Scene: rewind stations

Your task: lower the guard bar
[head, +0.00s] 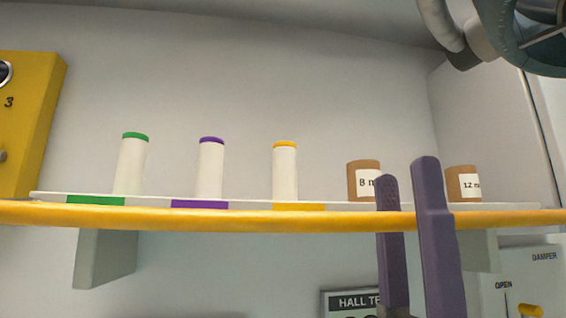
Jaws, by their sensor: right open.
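The yellow guard bar (250,217) runs across the whole view, level with the front edge of a white shelf (155,198). My right gripper (407,172) rises from the bottom right, with its two purple fingers pointing up and apart. The fingers cross in front of the bar and hide short pieces of it. Nothing shows between them, apart from the scene behind. I cannot tell whether either finger touches the bar. My left gripper is not in view.
The shelf holds white rolls with green (131,165), purple (211,170) and yellow (285,172) tops, and two brown labelled rolls (361,181), (457,184). A yellow panel (35,120) stands at left. A damper panel (540,275) and a sign (345,302) are below.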

